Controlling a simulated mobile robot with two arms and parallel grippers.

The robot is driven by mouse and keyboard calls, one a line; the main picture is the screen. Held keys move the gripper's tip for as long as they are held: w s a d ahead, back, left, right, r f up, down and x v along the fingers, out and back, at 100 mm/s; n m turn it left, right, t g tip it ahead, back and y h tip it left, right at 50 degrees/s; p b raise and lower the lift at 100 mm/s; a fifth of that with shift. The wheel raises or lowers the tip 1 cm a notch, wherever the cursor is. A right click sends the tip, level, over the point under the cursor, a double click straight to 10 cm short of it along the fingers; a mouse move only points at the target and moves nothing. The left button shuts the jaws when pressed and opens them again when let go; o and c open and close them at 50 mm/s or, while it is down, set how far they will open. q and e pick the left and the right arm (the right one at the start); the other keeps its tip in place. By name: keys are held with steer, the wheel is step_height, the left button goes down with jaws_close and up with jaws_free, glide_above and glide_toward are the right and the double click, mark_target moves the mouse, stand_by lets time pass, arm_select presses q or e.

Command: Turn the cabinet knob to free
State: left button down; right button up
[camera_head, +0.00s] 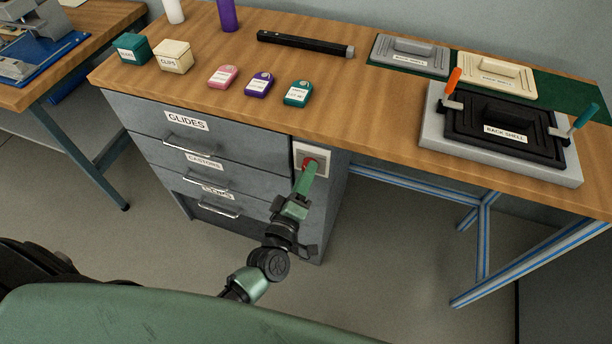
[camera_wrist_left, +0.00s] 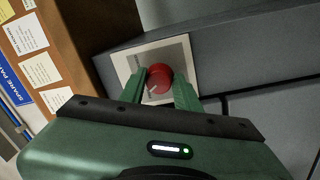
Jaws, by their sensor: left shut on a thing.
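The cabinet knob (camera_wrist_left: 159,78) is red and round, on a pale square plate (camera_wrist_left: 182,52) on the grey cabinet front. In the head view the red knob (camera_head: 308,163) shows just above my left gripper, which covers part of it. My left gripper (camera_head: 306,175) reaches up to the plate from below. In the left wrist view its two green fingers (camera_wrist_left: 158,92) stand on either side of the knob and are shut on it. The plate's markings are too small to read. My right gripper is not in view.
The wooden bench top (camera_head: 350,100) overhangs the knob closely. Small boxes, a black bar (camera_head: 305,44) and a black back shell (camera_head: 480,128) in a grey fixture lie on it.

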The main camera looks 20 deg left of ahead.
arm_select(q)
steer(key=shift+n, duration=1.3)
steer(key=shift+r+b, duration=0.1)
steer(key=shift+b, duration=0.2)
steer(key=c, duration=1)
jaws_free()
steer(key=s, duration=0.5)
steer(key=s+b, duration=0.1)
steer(key=s, duration=0.1)
steer(key=shift+s+a+f, duration=0.1)
steer(key=shift+s+f, duration=0.25)
steer(key=shift+s, duration=0.05)
